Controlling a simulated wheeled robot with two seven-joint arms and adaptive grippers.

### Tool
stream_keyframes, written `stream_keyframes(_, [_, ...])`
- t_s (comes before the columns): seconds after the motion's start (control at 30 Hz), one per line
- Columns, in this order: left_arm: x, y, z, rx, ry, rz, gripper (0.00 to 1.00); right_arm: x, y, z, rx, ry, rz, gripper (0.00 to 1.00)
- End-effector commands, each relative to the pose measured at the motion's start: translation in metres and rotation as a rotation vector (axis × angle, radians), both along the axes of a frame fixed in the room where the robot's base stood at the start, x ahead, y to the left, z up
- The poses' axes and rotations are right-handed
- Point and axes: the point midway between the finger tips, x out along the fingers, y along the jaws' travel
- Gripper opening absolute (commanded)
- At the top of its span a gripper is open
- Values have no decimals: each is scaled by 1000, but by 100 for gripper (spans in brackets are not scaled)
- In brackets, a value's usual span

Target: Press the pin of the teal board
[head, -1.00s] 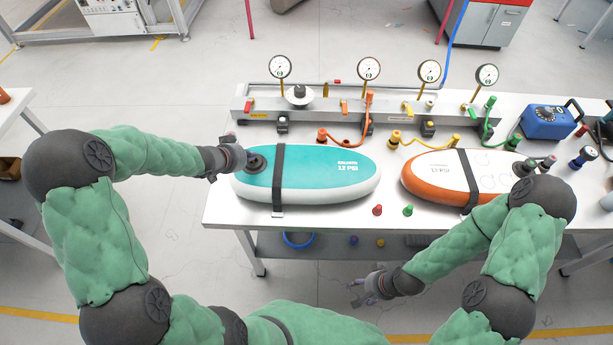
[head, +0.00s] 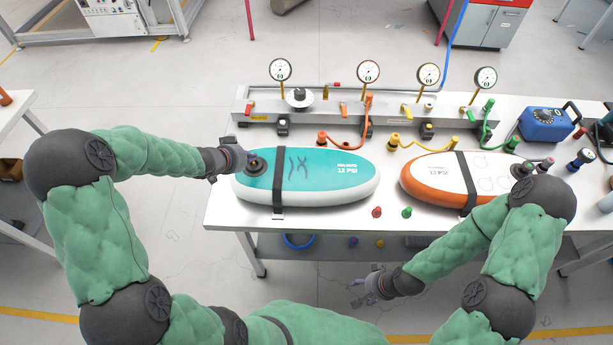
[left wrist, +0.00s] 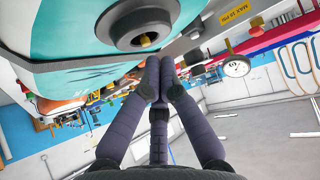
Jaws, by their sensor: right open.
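The teal board (head: 325,165) lies on the bench with a dark strap across it and dark wavy marks on its top. Its dark round valve (head: 257,168) is at its left end, with a small brass pin (left wrist: 148,40) in the middle in the left wrist view. My left gripper (head: 243,160) is beside the valve at the board's left end. In the left wrist view its fingertips (left wrist: 157,75) are together, with nothing seen between them, just below the valve ring and apart from the pin. My right gripper (head: 362,288) is open and empty in front of the bench.
An orange and white board (head: 425,172) lies to the right. Behind the boards runs a grey manifold (head: 345,108) with several gauges and coloured hoses. A red cap (head: 377,212) and a green cap (head: 407,212) are near the front edge. A blue pump box (head: 548,122) stands at right.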

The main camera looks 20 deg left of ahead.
Motion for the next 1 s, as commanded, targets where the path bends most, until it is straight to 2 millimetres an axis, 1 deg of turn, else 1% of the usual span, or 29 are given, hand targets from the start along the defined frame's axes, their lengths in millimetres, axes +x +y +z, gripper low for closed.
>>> stream_keyframes(0.03, [0,0,4,0,0,0,0,0,0,5,0,0,0,55])
stream_keyframes(0.13, [0,0,8,1,0,-1,0,0,0,9,0,0,0,55])
stream_keyframes(0.57, [0,0,10,1,0,-1,0,0,0,12,0,0,0,55])
stream_keyframes(0.67, [0,0,16,0,0,0,0,0,0,18,0,0,0,55])
stream_keyframes(1.0, [0,0,43,1,0,-1,0,0,0,48,0,0,0,55])
